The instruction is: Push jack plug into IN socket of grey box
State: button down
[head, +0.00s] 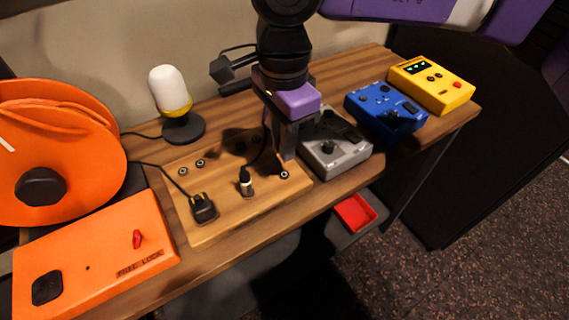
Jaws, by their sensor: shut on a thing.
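The grey box (334,147) sits on the desk at centre right, with a dark knob on top. My gripper (287,156) points down just left of it, above the right end of a wooden board. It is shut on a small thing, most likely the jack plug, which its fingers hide. The IN socket cannot be made out, so I cannot tell whether plug and socket touch. A black plug with a cable (245,176) stands upright in a pale holder on the board, left of my gripper.
The wooden board (235,210) carries several small sockets and a black power plug (203,208). A blue box (384,108) and a yellow box (432,83) stand right of the grey box. A white lamp (171,92) and orange things (95,255) are left. A red tray (355,213) lies below.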

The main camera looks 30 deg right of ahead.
jog(key=shift+d+r+b, duration=0.1)
jog(key=shift+r+b, duration=0.2)
jog(key=shift+b, duration=0.65)
jog(key=shift+r, duration=0.4)
notch_tip(320, 180, up, 8)
jog(key=p, duration=0.7)
jog(key=shift+f, duration=0.2)
jog(key=w+d+r+p, duration=0.4)
jog(key=w+d+p, duration=0.2)
jog(key=w+d, duration=0.25)
jog(key=f+b, duration=0.3)
jog(key=f, duration=0.1)
jog(key=f+b, duration=0.3)
jog(key=f, duration=0.2)
jog(key=f+b, duration=0.4)
jog(key=shift+d+f, duration=0.25)
jog(key=shift+d, duration=0.15)
jog(key=shift+f, duration=0.4)
jog(key=shift+f+b, duration=0.1)
jog(key=shift+b, duration=0.2)
jog(key=shift+f+b, duration=0.6)
jog(key=shift+f, duration=0.2)
jog(key=shift+f+b, duration=0.55)
jog(key=shift+b, duration=0.15)
